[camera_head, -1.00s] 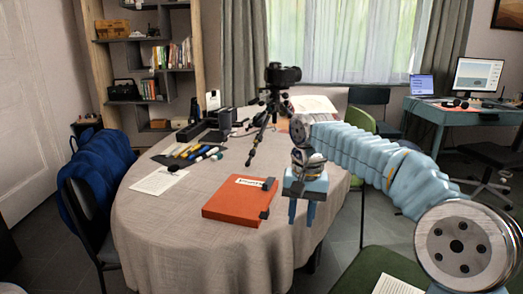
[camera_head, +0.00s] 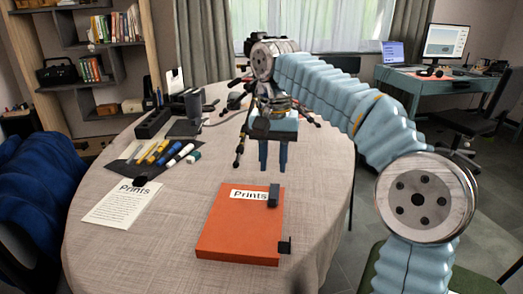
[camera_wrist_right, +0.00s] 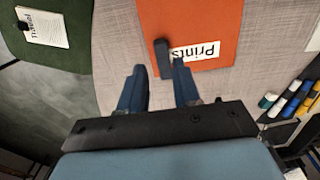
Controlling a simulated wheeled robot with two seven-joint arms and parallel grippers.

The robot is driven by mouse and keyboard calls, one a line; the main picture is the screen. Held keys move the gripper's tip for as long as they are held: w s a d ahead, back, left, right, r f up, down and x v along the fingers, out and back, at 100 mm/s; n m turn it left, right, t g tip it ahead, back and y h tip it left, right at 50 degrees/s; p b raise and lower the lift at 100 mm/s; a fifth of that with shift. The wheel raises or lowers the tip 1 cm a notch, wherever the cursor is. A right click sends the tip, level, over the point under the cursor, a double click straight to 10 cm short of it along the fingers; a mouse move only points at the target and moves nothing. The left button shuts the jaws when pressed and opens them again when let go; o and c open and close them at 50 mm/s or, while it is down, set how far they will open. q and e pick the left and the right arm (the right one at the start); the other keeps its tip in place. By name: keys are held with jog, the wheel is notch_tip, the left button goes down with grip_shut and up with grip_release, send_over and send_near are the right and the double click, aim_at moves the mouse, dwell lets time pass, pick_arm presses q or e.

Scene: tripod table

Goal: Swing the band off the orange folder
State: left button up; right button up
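The orange folder (camera_head: 238,228) lies flat on the table, with a white "Prints" label near its far edge. A dark upright piece (camera_head: 274,196) stands at its far right corner, and a dark bracket (camera_head: 284,246) sits at its near right corner. I cannot tell which of these is the band, or whether a strip joins them. My right gripper (camera_head: 273,168) is open and empty, fingers down, just beyond the folder's far edge. In the right wrist view, its fingertips (camera_wrist_right: 159,72) are apart, with the dark piece (camera_wrist_right: 163,58) just ahead of the gap. My left gripper is out of view.
The round cloth-covered table (camera_head: 150,240) also holds a printed sheet (camera_head: 123,204), several markers (camera_head: 168,153) and dark boxes (camera_head: 160,120) to the left. A tripod (camera_head: 240,145) stands behind my right gripper. Bare cloth surrounds the folder.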

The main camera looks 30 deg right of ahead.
jog(key=shift+s+f, duration=0.1)
jog(key=shift+f, duration=0.55)
jog(key=b, duration=0.3)
send_over(273, 199)
notch_tip(273, 199, down, 4)
jog(key=shift+f, duration=0.2)
jog(key=shift+f+b, duration=0.95)
jog(key=shift+f, duration=0.6)
jog(key=c, duration=0.4)
jog(key=shift+o, duration=0.2)
